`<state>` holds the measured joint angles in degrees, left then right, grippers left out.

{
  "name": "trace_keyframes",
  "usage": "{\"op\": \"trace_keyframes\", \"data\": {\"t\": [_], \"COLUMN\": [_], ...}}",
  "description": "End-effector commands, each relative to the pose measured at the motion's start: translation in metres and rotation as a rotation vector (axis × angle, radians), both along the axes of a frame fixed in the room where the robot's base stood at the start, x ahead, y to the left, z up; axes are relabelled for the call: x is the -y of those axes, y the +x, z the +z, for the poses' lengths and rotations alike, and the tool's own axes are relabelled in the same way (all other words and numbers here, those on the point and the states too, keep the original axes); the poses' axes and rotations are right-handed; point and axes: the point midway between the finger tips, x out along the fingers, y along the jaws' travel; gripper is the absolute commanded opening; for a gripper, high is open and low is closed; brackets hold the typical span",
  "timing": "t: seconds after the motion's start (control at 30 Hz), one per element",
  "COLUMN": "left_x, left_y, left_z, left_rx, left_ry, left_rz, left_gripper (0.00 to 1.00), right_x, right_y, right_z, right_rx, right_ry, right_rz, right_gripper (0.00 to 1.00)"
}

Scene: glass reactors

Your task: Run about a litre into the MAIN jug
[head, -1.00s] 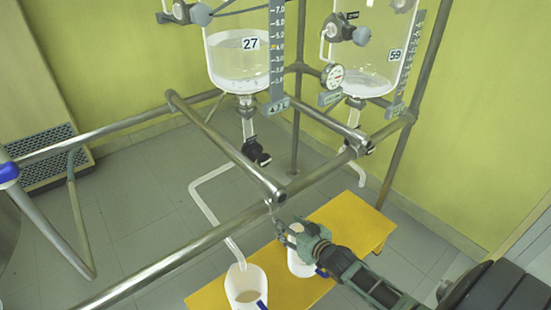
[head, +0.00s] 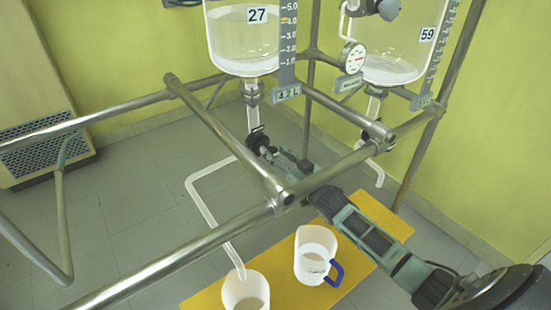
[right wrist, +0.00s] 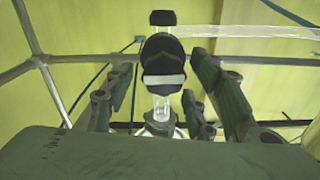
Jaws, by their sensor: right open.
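Glass reactor 27 (head: 243,40) holds some clear liquid; the plate on its scale reads 4.2 L (head: 287,93). Below it is a drain valve with a black knob (head: 257,139), and a clear outlet pipe (head: 202,203) bends down to a white jug (head: 245,292). A second white jug (head: 315,256) with a blue handle stands to its right; its print is too small to read. My right gripper (head: 281,157) is at the valve, open. In the right wrist view its fingers (right wrist: 163,75) stand either side of the black knob (right wrist: 163,55). My left gripper is not in view.
Both jugs stand on a yellow bench (head: 283,288). Steel frame rails (head: 180,252) cross in front of the reactors, close to my right arm. Reactor 59 (head: 405,45) with a dial gauge (head: 353,55) hangs at right.

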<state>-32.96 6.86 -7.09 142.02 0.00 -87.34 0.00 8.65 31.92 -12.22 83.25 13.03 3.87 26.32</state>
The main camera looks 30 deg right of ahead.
Motion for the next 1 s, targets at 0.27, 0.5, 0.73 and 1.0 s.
{"op": "trace_keyframes", "data": {"t": [0.27, 0.5, 0.73, 1.0], "left_x": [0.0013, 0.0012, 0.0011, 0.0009], "left_y": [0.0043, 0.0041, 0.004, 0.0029], "left_z": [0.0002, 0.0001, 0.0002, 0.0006], "left_rx": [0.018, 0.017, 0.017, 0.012], "left_ry": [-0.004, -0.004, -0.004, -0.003], "left_rz": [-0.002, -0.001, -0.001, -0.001], "left_gripper": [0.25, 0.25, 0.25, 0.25], "right_x": [-0.0006, -0.0006, 0.0001, 0.0008], "right_y": [0.0057, 0.0055, 0.0055, 0.0057], "right_z": [-0.0001, -0.0001, 0.0001, 0.0009], "right_rx": [-0.001, -0.001, -0.001, 0.001], "right_ry": [0.0, 0.0, 0.0, -0.009], "right_rz": [-0.001, -0.001, -0.002, -0.003], "right_gripper": [0.5, 0.36, 0.16, 0.07]}}
